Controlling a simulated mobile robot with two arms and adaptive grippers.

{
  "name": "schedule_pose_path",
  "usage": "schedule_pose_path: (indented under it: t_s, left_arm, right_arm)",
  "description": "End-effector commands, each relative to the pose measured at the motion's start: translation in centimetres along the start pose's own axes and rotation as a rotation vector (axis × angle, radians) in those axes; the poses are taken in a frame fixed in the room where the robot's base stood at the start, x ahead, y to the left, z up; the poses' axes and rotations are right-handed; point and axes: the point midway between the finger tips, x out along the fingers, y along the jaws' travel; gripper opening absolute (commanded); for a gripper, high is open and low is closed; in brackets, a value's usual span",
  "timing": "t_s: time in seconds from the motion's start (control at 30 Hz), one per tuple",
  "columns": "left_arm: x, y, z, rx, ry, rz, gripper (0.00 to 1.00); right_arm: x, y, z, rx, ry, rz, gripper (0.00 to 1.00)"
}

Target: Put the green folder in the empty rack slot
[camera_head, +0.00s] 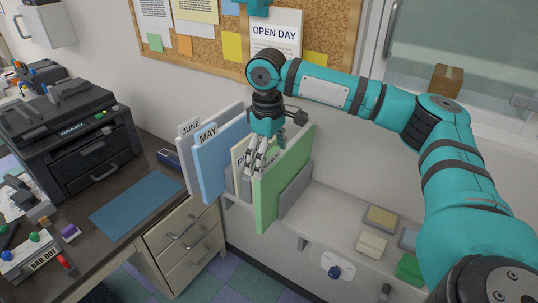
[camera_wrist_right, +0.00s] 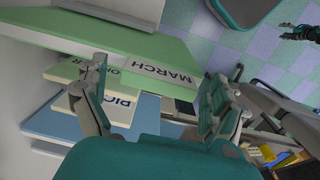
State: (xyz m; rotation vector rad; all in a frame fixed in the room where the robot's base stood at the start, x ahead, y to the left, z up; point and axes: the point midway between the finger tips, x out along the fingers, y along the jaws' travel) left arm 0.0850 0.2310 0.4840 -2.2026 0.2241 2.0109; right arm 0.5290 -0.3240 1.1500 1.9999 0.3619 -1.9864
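The green folder (camera_head: 287,178), labelled MARCH, stands upright at the right end of a row of folders. It also shows in the right wrist view (camera_wrist_right: 120,40), its label facing the camera. My right gripper (camera_head: 258,162) is over the folder's top near edge, its fingers (camera_wrist_right: 158,88) spread apart around the label; I see no firm grip. The grey rack (camera_head: 297,192) shows as a divider right of the folder; the slots are mostly hidden, and I cannot tell which is empty.
A blue MAY folder (camera_head: 222,160), a pale JUNE folder (camera_head: 190,150) and a cream folder (camera_head: 238,152) stand left of the green one. A shelf (camera_head: 335,215) holds small boxes at right. A printer (camera_head: 75,135) and blue mat (camera_head: 135,205) are on the desk.

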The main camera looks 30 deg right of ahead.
Motion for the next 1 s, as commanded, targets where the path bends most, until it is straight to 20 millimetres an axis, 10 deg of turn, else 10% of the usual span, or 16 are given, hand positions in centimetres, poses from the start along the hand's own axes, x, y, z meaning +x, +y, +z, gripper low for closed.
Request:
schedule_pose_path:
  t_s: [0.33, 1.0]
  left_arm:
    - [0.4, -0.1, 0.0, 0.002, 0.002, -0.001, 0.54]
    - [0.9, -0.5, 0.1, 0.004, 0.001, -0.005, 0.54]
  right_arm:
    - [-1.0, 0.0, -0.1, 0.0, 0.003, 0.001, 0.96]
    - [-12.2, 0.0, 0.0, -0.001, 0.0, 0.001, 0.96]
